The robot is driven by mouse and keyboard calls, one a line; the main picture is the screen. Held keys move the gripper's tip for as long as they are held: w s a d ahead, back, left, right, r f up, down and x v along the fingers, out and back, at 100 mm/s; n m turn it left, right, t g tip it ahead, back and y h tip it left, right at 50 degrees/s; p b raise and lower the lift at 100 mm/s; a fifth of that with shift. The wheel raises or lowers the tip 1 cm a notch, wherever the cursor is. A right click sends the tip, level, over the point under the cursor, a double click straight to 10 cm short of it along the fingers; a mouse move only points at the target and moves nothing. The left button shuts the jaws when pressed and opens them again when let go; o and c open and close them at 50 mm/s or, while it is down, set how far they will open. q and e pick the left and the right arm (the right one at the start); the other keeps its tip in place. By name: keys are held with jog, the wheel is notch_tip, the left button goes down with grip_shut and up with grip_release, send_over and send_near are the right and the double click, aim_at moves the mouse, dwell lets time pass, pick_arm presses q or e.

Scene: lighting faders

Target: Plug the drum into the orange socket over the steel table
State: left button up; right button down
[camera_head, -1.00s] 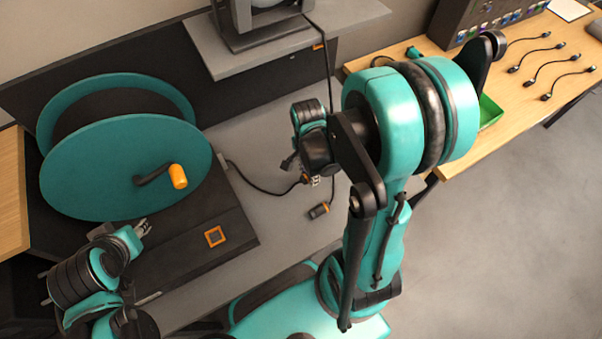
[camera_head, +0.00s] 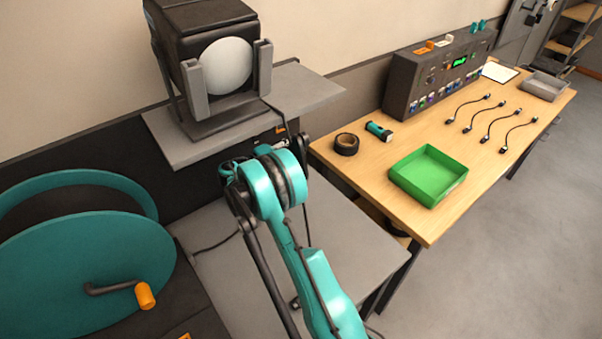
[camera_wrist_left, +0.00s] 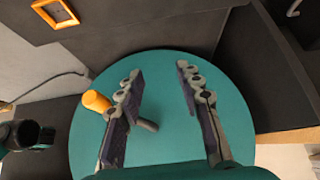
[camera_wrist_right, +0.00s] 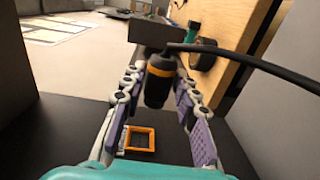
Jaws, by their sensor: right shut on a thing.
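The drum (camera_head: 85,265) is a teal cable reel with an orange-handled crank, at the lower left of the head view. It also fills the left wrist view (camera_wrist_left: 165,75), behind my open, empty left gripper (camera_wrist_left: 158,68). My right gripper (camera_wrist_right: 160,78) is shut on a black plug (camera_wrist_right: 155,92) with an orange band. A black cable (camera_wrist_right: 260,64) runs off to the right. An orange square socket frame (camera_wrist_right: 154,139) shows on the dark panel below the plug, apart from it. In the head view, a small orange patch (camera_head: 280,130) shows below the shelf; my right arm hides the plug there.
The steel table (camera_head: 345,235) stands under a grey shelf (camera_head: 310,92) carrying a lamp (camera_head: 215,70). The wooden table (camera_head: 430,225) holds a green tray (camera_head: 428,185), a tape roll (camera_head: 347,144) and several short cables.

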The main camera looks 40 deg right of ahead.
jog(key=shift+w+r, duration=0.4)
jog(key=shift+w, duration=0.25)
pick_arm(q)
jog(key=shift+r+p, duration=0.35)
jog(key=shift+p, duration=0.1)
pick_arm(e)
jog(key=shift+w+d, duration=0.2)
jog(key=shift+w, duration=2.25)
pick_arm(q)
jog(key=shift+f, duration=0.15)
jog(key=shift+f+b, duration=0.15)
jog(key=shift+b, duration=0.2)
pick_arm(e)
jog(key=shift+w, duration=0.45)
